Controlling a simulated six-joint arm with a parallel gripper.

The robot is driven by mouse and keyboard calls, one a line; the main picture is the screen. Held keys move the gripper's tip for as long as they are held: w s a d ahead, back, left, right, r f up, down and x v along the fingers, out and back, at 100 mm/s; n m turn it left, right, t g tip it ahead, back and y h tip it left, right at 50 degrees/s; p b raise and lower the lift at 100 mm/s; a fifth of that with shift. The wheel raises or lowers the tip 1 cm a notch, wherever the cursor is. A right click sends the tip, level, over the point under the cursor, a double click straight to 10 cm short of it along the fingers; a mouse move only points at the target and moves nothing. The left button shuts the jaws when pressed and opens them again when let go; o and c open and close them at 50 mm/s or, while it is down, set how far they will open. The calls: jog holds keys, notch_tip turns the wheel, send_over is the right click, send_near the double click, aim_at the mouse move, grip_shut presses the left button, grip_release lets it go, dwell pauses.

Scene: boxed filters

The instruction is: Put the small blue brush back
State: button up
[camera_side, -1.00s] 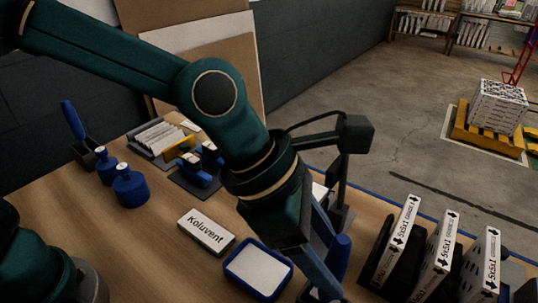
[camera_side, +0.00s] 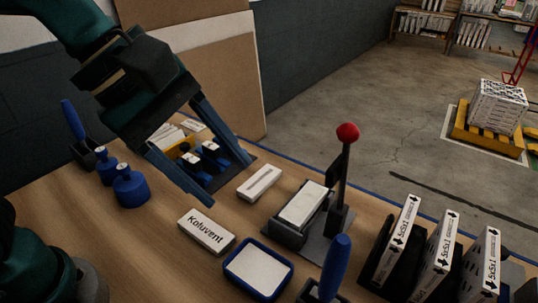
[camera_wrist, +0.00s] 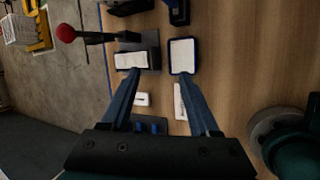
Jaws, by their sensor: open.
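A blue handle (camera_side: 335,265) stands upright at the front edge of the side view, its lower end at a dark holder (camera_side: 312,293). A second blue handle (camera_side: 73,120) leans in a black holder (camera_side: 86,150) at the far left of the table. No bristles show on either, so I cannot tell which is the small brush. My gripper (camera_side: 229,182) is open and empty, above the middle of the table and away from both handles. In the wrist view, the spread fingers of my gripper (camera_wrist: 159,78) hold nothing between them.
A lever press with red knob (camera_side: 347,132), a white Koluvent box (camera_side: 207,232) and a blue-rimmed tray (camera_side: 235,283) stand near. Blue round-knobbed pieces (camera_side: 131,188) stand left, boxed filters (camera_side: 440,252) in black stands right.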

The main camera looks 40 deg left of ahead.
jog(key=s+a+f+m+y, duration=0.2)
jog(key=s+a+m, duration=0.1)
jog(key=a+m, duration=0.3)
jog(key=s+a+f+m+t+y, duration=0.1)
jog(key=s+a+f+m, duration=0.1)
jog(key=a+m, duration=0.5)
jog(key=shift+s+f+m+y, duration=0.4)
jog(key=shift+f+m, duration=0.05)
jog(key=shift+m, duration=0.75)
